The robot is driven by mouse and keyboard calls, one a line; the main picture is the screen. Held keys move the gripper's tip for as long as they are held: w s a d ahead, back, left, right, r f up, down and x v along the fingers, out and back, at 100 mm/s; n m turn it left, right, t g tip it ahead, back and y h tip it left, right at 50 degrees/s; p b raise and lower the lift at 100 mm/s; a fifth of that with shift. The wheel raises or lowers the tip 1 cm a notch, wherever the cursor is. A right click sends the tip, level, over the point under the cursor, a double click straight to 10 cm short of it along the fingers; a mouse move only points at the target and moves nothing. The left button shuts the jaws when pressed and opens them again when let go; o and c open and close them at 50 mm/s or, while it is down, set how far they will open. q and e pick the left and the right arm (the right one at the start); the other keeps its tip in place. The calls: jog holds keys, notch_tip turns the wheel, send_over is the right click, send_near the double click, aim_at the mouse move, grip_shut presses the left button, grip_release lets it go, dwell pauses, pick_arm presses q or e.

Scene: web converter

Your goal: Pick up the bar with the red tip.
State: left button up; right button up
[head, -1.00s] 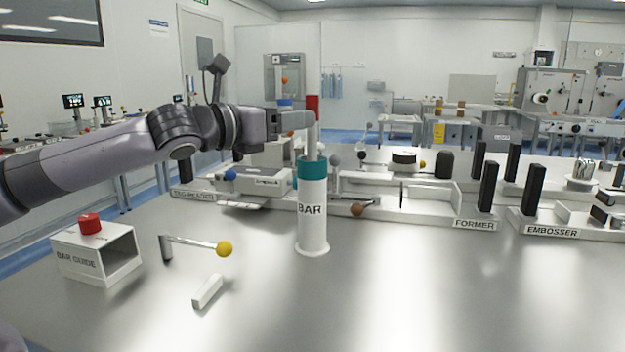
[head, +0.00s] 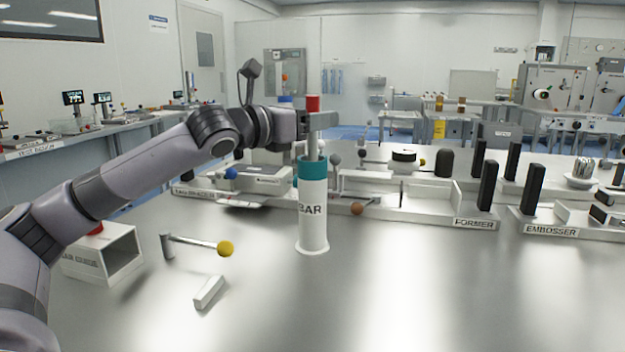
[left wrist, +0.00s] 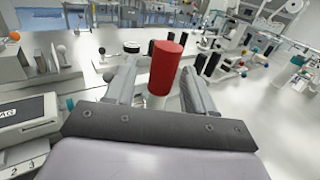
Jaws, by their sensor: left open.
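The bar with the red tip (head: 313,103) stands upright in a white holder (head: 312,222) with a teal collar and the label BAR. Its grey shaft shows between the collar and my gripper. My left gripper (head: 320,122) is at the upper shaft, just below the red tip, and reaches in level from the left. In the left wrist view the red tip (left wrist: 165,68) stands between the two open fingers (left wrist: 157,80), with gaps on both sides. The shaft below is mostly hidden there. My right gripper is not in view.
A white bar guide box (head: 122,252) sits at the left, partly behind my arm. A lever with a yellow knob (head: 225,248) and a small white block (head: 209,292) are in front. Former and embosser stations (head: 474,223) line the back. The right front table is clear.

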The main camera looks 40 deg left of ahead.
pick_arm(q)
grip_shut()
jog(key=shift+r, duration=0.1)
